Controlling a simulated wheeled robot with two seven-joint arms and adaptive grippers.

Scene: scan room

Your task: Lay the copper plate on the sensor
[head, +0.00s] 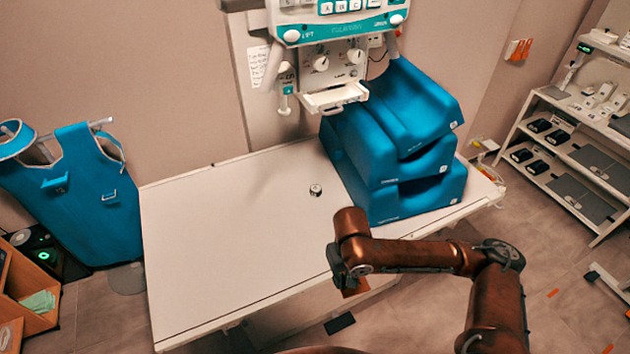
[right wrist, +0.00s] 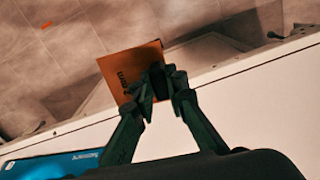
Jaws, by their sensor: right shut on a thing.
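The copper plate (right wrist: 120,72) is a thin, flat orange-brown square with dark printing. In the right wrist view my right gripper (right wrist: 160,82) is shut on its edge. In the head view a corner of the copper plate (head: 356,287) shows below my right gripper (head: 347,280), near the front edge of the table, and my wrist hides the rest. A small round silver and dark object (head: 316,190) lies on the white table (head: 225,235); I cannot tell whether it is the sensor. My left gripper is not in view.
Blue stacked cushions (head: 400,160) stand on the table's right end. A white and teal machine (head: 335,45) hangs over the back edge. A blue apron (head: 85,195) hangs at left. A shelf (head: 570,150) with grey panels stands at right. The table's left and middle are clear.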

